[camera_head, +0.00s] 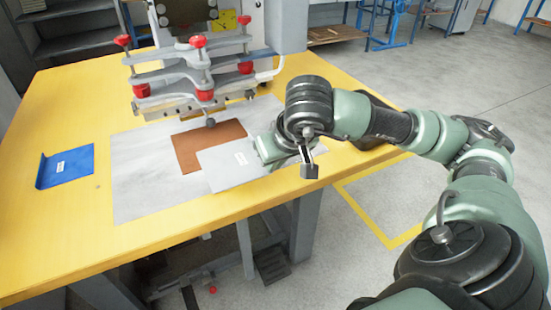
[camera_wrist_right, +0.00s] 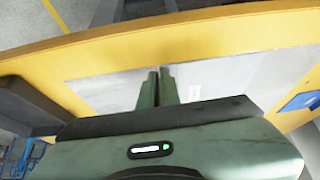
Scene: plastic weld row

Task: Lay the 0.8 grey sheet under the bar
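The grey sheet (camera_head: 225,169) with a small white label lies tilted across the brown sheet and the pale mat, in front of the bar of the clamp machine (camera_head: 190,78). My right gripper (camera_head: 264,150) is at the sheet's right side. In the right wrist view my right gripper's two fingers (camera_wrist_right: 158,88) are close together, seemingly closed on the edge of the grey sheet (camera_wrist_right: 212,84), whose label shows beside them. The fingertips are partly hidden in the head view. My left gripper is not in view.
The brown sheet (camera_head: 190,151) lies partly under the grey one on the pale mat (camera_head: 140,185). A blue sheet (camera_head: 67,167) with a raised edge lies at the left. The front left of the yellow table (camera_head: 60,235) is clear. Red-knobbed clamps stand above the mat's back.

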